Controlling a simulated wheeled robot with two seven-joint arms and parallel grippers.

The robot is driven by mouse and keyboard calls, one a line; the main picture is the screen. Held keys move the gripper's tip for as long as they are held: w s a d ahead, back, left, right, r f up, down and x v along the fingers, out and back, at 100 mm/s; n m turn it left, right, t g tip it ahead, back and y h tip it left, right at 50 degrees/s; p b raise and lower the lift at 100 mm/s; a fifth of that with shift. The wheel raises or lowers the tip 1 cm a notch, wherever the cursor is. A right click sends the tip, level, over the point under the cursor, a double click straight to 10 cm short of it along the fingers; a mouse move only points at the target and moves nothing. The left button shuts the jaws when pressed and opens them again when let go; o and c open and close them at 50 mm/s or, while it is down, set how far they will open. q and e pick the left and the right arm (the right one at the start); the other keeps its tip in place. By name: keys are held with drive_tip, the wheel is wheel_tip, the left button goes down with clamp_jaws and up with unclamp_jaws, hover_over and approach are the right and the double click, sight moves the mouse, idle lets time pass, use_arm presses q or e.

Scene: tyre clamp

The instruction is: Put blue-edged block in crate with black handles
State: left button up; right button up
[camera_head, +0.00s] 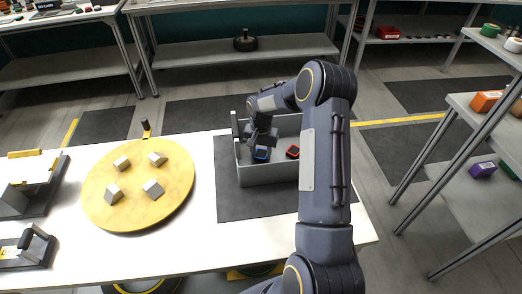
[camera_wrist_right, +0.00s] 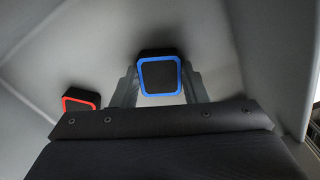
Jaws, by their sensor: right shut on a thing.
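The blue-edged block (camera_head: 262,153) is black with a bright blue rim. My right gripper (camera_head: 257,146) is shut on it, inside the grey crate (camera_head: 270,174). In the right wrist view, the blue-edged block (camera_wrist_right: 160,76) sits between the two fingers (camera_wrist_right: 160,88). Whether it touches the crate floor is hard to tell. A dark handle (camera_head: 235,124) shows on the crate's left side; my right arm hides part of the crate's right side. My left gripper does not show.
A red-edged block (camera_head: 292,152) lies in the crate, also in the wrist view (camera_wrist_right: 81,101). The crate stands on a dark mat (camera_head: 229,205) on the white table (camera_head: 205,236). A yellow round board (camera_head: 140,215) with several pale blocks is left. Dark fixtures (camera_head: 30,249) stand at far left.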

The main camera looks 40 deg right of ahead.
drive_tip(key=shift+f+b, duration=0.25)
drive_tip(key=shift+b, duration=0.05)
drive_tip(key=o, duration=1)
drive_tip(key=shift+r, duration=0.1)
drive_tip(key=shift+c, duration=0.2)
